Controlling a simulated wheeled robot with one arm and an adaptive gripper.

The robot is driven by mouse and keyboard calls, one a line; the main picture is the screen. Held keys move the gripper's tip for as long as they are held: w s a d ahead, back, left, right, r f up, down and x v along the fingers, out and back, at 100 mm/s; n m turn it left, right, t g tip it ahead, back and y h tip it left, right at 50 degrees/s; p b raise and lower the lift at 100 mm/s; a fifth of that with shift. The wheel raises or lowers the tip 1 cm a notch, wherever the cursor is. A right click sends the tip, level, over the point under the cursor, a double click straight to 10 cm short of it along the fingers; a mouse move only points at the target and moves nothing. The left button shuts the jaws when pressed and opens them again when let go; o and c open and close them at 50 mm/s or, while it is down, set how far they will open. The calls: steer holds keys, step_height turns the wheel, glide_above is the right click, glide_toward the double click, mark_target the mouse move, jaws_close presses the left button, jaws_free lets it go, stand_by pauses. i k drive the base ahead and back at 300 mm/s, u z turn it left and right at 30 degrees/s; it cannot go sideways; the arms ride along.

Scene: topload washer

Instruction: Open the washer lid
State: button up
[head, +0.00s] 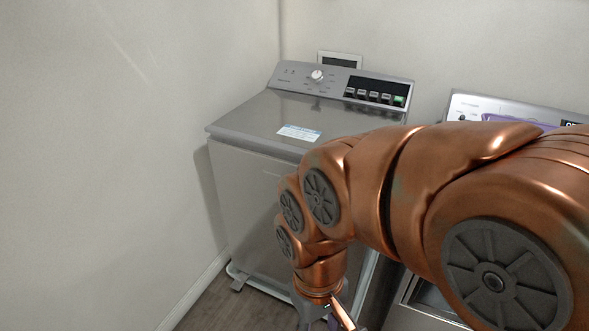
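The grey topload washer (250,200) stands in the corner against the back wall. Its lid (262,112) is shut and lies flat on top, with a white and blue label on it. The control panel with a white knob and a row of buttons rises behind the lid. My copper arm comes in from the right and hides the washer's right front part and part of the lid's front edge. My gripper (328,326) is at the bottom edge of the picture, low in front of the washer and well below the lid. Its fingers are mostly cut off.
A second machine with a light control panel (485,107) stands to the right, mostly behind my arm. The left wall (100,150) runs close along the washer's left side. A strip of wooden floor (215,305) shows at the lower left.

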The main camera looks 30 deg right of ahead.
mark_target(293, 124)
steer(key=u, duration=0.95)
steer(key=i, duration=1.05)
